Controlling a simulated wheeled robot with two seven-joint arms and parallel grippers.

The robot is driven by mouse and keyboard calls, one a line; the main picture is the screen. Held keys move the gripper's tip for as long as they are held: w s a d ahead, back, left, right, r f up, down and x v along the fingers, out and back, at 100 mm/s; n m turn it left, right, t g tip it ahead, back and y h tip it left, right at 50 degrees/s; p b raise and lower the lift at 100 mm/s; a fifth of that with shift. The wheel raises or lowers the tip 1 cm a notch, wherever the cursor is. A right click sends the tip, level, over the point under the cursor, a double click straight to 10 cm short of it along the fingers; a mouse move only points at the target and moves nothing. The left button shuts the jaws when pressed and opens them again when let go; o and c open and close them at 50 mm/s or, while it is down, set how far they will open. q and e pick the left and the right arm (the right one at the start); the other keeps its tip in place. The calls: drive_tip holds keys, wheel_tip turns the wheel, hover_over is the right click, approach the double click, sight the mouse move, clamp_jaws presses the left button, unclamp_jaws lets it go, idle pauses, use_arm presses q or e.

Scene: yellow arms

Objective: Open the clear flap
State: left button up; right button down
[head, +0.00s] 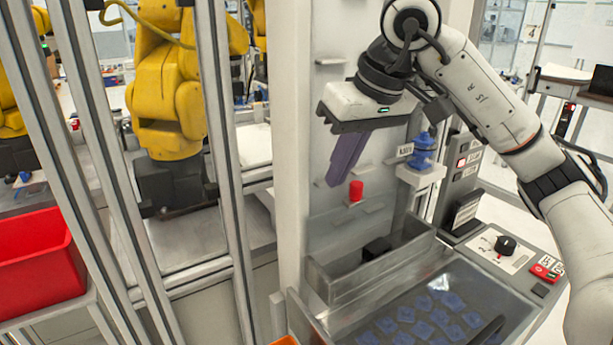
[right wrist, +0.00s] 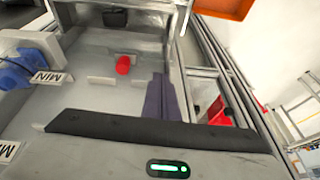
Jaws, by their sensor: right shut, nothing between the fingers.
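The clear flap (head: 450,284) is a see-through panel at the bottom of the head view, lying over a bin with several blue pieces visible through it. A dark bar-like handle (head: 487,331) shows at its front right. The flap appears down. My right gripper (head: 336,183) is shut and empty, its purple fingers pointing down in front of the light upright panel, well above and behind the flap. The fingers also show in the right wrist view (right wrist: 161,98). My left gripper is in neither view.
A red cylinder (head: 356,190) sits on a small ledge just right of my fingertips. A blue part (head: 423,151) stands on a bracket farther right. A grey trough (head: 340,283) lies behind the flap. A control panel with a black knob (head: 506,244) is at right. Metal posts stand left.

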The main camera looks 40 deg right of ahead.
drive_tip(key=d, duration=0.2)
drive_tip(key=b, duration=0.2)
hover_over(331, 231)
drive_tip(key=shift+h, duration=0.4)
drive_tip(key=f, duration=0.7)
drive_tip(key=shift+d, duration=0.3)
drive_tip(key=shift+w+f, duration=0.35)
drive_tip(key=shift+f, duration=0.1)
